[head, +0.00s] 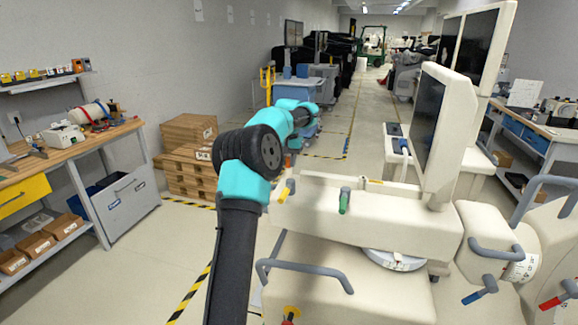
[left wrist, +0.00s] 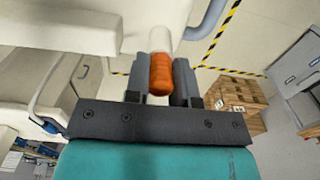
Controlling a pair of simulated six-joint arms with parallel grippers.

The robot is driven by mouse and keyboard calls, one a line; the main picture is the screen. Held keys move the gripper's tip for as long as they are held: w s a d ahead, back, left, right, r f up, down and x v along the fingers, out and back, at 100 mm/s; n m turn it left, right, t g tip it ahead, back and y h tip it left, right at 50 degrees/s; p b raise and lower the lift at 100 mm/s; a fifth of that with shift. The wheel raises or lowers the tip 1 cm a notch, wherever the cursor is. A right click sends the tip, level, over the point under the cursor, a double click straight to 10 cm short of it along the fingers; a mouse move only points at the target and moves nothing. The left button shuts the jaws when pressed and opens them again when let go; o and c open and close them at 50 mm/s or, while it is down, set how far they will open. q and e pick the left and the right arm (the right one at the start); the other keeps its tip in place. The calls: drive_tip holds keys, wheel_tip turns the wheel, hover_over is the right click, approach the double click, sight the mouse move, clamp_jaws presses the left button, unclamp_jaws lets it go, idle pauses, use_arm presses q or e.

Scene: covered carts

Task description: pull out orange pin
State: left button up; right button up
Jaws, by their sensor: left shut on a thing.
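The orange pin (left wrist: 160,75) shows in the left wrist view as a short orange cylinder, with a pale cylindrical part (left wrist: 165,38) at its upper end. My left gripper (left wrist: 161,82) is shut on it, a dark finger on each side. I cannot tell whether the pin is still seated in anything. In the head view my left gripper (head: 308,114) is small, at the far end of the teal and black arm, beyond the near cream cart. I cannot make out the orange pin there. My right gripper is in neither view.
The near cream cart (head: 390,222) carries a yellow handle (head: 287,190), a green handle (head: 344,201) and a tilted monitor (head: 430,125). Grey rails stick out in front. Stacked boxes (head: 188,150) and a workbench (head: 100,142) stand left. Floor is clear between bench and arm.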

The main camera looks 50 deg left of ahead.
use_arm(q)
clamp_jaws()
drive_tip(key=shift+r, duration=0.35)
drive_tip(key=shift+r, duration=2.65)
